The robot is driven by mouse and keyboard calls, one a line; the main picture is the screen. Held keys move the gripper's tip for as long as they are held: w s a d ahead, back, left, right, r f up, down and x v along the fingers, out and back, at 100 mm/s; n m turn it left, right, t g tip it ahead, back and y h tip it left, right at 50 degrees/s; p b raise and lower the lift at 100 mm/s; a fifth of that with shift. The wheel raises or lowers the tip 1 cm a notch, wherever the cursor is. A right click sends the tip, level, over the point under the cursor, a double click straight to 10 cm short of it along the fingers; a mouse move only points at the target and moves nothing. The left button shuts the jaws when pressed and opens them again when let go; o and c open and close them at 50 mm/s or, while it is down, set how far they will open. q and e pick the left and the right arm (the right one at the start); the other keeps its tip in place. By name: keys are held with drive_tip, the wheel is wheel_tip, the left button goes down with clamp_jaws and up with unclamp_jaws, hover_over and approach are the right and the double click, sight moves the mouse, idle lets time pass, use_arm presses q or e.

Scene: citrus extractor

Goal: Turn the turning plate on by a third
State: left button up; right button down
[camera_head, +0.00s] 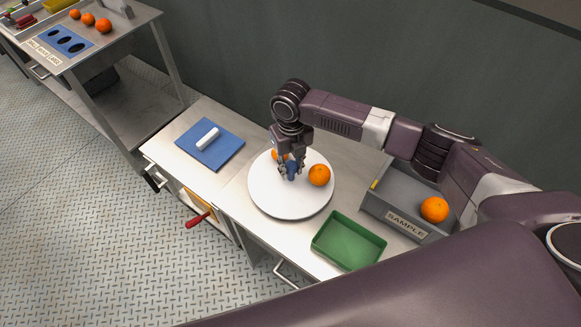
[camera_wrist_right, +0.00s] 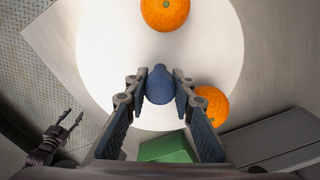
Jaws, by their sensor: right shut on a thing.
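The turning plate (camera_head: 265,200) is a round white disc on the metal bench, and it also fills the middle of the right wrist view (camera_wrist_right: 100,50). A blue knob (camera_wrist_right: 159,85) stands on it. My right gripper (camera_head: 290,174) points down over the plate and is shut on the blue knob. One orange (camera_head: 319,175) sits on the plate right of the gripper; another orange (camera_head: 276,155) is partly hidden behind it. My left gripper (camera_wrist_right: 70,125) shows only in the right wrist view, at lower left, with its fingers apart and empty.
A green tray (camera_head: 349,241) stands close in front of the plate. A grey SAMPLE bin (camera_head: 405,226) with an orange (camera_head: 434,209) is at right. A blue mat (camera_head: 211,151) with a white handle lies left. A red-handled tool (camera_head: 199,219) sticks out at the drawer.

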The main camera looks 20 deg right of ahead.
drive_tip(key=c, duration=1.6)
unclamp_jaws()
wheel_tip(320, 180, up, 12)
drive_tip(key=shift+r, duration=0.1)
